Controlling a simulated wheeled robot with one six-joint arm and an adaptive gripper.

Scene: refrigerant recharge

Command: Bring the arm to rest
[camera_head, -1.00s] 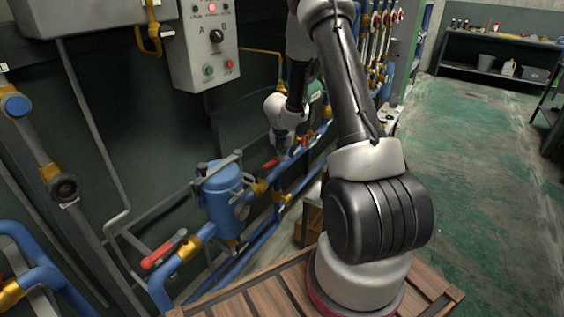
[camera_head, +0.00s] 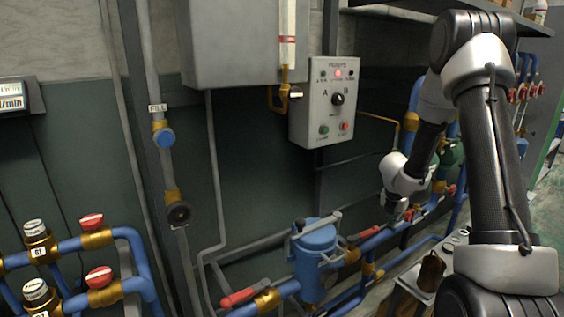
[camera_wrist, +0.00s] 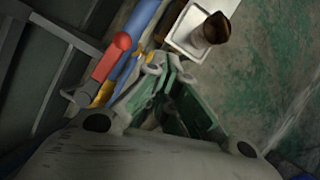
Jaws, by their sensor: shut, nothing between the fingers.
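My arm stands at the right of the head view, bent at the elbow, with its wrist hanging down over the blue pipework. My gripper (camera_head: 397,218) is small and partly dark there, close to a red-handled valve (camera_head: 362,234) on the blue pipe. I cannot tell from the head view whether it touches the pipe. In the wrist view my gripper (camera_wrist: 167,70) has its fingertips together with nothing held. A red valve handle (camera_wrist: 111,57) and a blue pipe (camera_wrist: 142,28) lie to the left of the fingers there.
A blue filter canister (camera_head: 317,250) and another red lever (camera_head: 238,297) sit left of my gripper. A control box (camera_head: 328,103) with a lit red lamp hangs on the wall. A brown cup (camera_head: 430,271) stands on a small stand at lower right. Red-knobbed valves (camera_head: 92,221) are at lower left.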

